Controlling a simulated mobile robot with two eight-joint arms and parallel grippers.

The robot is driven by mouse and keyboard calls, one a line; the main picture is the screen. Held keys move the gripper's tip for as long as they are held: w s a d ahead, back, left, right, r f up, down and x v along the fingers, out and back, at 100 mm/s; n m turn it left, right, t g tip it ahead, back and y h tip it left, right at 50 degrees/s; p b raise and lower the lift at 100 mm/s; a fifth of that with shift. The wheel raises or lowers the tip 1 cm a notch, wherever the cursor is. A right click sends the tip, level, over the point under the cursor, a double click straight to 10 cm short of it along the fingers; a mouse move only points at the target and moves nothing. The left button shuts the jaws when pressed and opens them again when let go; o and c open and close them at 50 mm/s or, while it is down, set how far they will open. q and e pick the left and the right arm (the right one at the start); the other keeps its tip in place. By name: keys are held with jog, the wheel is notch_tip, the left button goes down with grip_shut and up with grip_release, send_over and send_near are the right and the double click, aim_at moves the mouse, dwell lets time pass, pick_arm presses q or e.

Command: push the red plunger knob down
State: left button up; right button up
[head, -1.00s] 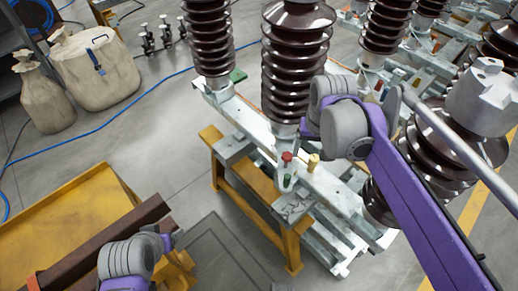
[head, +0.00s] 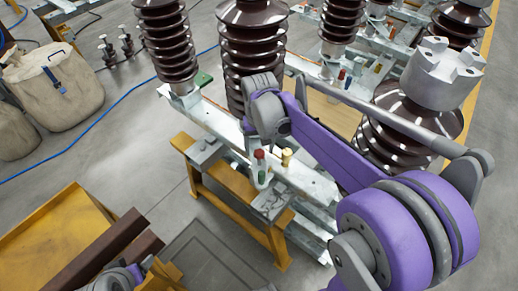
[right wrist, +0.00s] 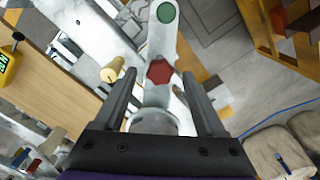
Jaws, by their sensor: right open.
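The red plunger knob (head: 259,154) stands on the pale metal beam in the head view, above a green button (head: 262,177) and left of a yellow knob (head: 287,156). In the right wrist view the red knob (right wrist: 160,71) lies between the fingertips of my right gripper (right wrist: 158,74). That gripper is open and empty, and I cannot tell its distance from the knob. In the head view my right wrist (head: 265,108) is just above the knob, and its fingers are not clear. Part of my left arm's end (head: 118,280) shows at the bottom left; its jaws are not clear.
Tall brown ribbed insulators (head: 250,50) stand close behind and beside my right arm. A yellow stand (head: 236,205) carries the beam. A yellow table (head: 55,240) is at lower left, sacks (head: 55,88) at left. Grey floor is open between.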

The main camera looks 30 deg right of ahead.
jog(key=shift+f, duration=0.5)
grip_shut()
dwell(0.6)
dwell(0.6)
